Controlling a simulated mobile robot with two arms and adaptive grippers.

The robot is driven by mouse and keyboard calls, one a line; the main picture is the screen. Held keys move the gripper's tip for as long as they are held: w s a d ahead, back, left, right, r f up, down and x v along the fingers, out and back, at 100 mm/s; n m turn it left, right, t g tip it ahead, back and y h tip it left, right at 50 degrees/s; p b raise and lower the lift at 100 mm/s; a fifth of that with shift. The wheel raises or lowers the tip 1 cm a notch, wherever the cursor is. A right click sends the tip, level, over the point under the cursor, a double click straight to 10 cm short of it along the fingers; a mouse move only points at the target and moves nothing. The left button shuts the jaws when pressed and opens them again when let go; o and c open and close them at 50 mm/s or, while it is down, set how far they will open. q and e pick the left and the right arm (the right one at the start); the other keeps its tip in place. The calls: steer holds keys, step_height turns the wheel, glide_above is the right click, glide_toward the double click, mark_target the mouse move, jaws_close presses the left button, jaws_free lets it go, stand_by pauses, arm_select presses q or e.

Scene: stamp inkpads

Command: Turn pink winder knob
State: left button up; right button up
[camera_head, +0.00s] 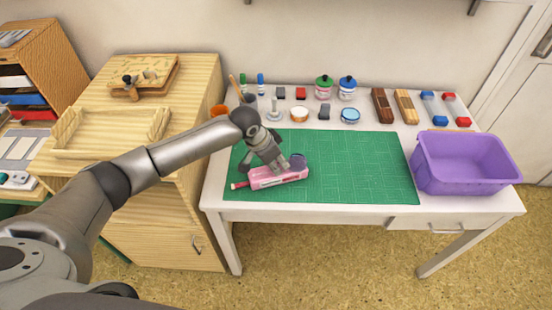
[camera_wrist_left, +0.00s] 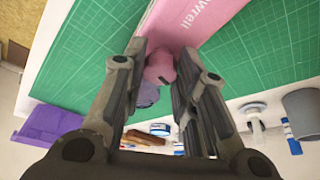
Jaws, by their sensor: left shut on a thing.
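The pink winder (camera_head: 262,180), a long pink box with lettering, lies on the green cutting mat (camera_head: 365,165), near its front left. Its pink knob (camera_wrist_left: 160,67) shows in the left wrist view between the two fingers of my left gripper (camera_wrist_left: 160,72). The left gripper is shut on the knob, and the fingers hide part of its sides. In the head view the gripper (camera_head: 283,167) reaches down onto the winder and hides the knob. A greyish-purple round part (camera_head: 298,161) sits at the winder's right end. My right gripper is not in view.
A purple bin (camera_head: 465,182) stands at the table's right. Ink bottles (camera_head: 323,88), stamps and inkpads line the back edge. A wooden cabinet with a tray (camera_head: 108,153) stands at the left. The mat's right half is clear.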

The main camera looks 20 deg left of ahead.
arm_select(q)
steer(key=o, duration=1)
steer(key=shift+o, duration=0.2)
steer(key=v, duration=1.2)
